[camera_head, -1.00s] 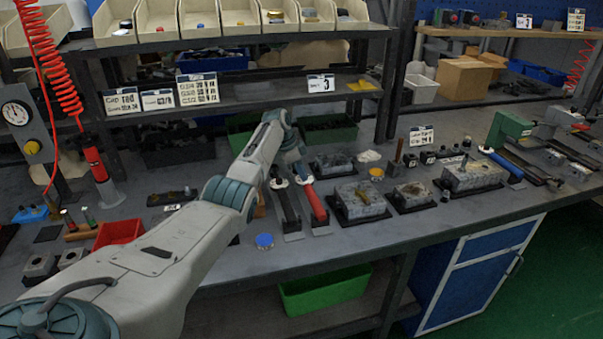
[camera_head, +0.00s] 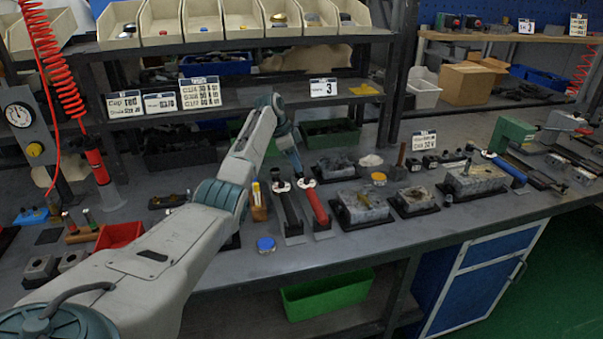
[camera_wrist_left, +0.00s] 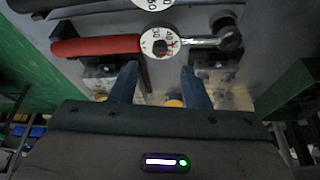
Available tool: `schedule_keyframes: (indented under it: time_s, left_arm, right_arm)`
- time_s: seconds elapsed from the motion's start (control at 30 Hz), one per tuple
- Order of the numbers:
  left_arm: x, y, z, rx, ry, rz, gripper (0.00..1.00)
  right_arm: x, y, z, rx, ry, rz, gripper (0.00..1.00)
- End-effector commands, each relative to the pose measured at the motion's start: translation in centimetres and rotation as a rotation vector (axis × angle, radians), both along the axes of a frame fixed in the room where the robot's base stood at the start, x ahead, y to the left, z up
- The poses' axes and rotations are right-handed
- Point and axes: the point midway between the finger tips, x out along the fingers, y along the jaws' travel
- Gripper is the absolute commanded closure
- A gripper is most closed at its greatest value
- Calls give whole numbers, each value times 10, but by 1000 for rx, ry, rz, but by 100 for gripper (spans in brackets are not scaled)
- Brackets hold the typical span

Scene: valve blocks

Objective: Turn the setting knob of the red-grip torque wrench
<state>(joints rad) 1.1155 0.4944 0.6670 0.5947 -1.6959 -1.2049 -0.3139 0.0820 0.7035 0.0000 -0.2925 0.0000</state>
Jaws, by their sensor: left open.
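The red-grip torque wrench (camera_head: 320,207) lies on the bench beside a black-grip wrench (camera_head: 291,211). In the left wrist view its red grip (camera_wrist_left: 98,45) points left and its metal head (camera_wrist_left: 229,38) lies at the right. Its white numbered setting knob (camera_wrist_left: 160,43) sits between grip and shaft. My left gripper (camera_wrist_left: 158,84) is open and empty, its two blue fingers pointing toward the knob, one on each side of it in the picture. I cannot tell the exact gap to the knob. In the head view the left gripper (camera_head: 298,168) is over the wrenches' far end.
Grey valve blocks (camera_head: 362,207) on black plates stand just right of the wrenches. A yellow-topped item (camera_head: 257,197) stands left of them, and a blue-capped round piece (camera_head: 266,244) lies in front. A shelf (camera_head: 250,95) is behind. The bench front is mostly clear.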

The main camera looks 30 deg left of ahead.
Motion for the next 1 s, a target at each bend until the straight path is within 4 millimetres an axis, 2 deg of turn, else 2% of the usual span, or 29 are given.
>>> schedule_keyframes:
  time_s: [0.03, 0.1, 0.3, 0.87, 1.0]
  left_arm:
    - [-2, 4, 8, 1, -3, 1, 58]
    - [-5, 7, 19, 1, -1, 1, 58]
    - [-10, 12, 37, 0, 0, 1, 58]
    - [-11, 13, 40, -1, 1, 1, 58]
    - [-11, 13, 52, 0, 0, 0, 58]
  right_arm:
    - [11, 1, 3, 0, -13, 2, 53]
    - [17, 1, 4, 0, -16, 2, 53]
    - [27, 2, 8, 0, -18, 3, 53]
    - [28, 2, 9, 0, -17, 3, 53]
    - [26, 2, 18, 0, -17, 3, 53]
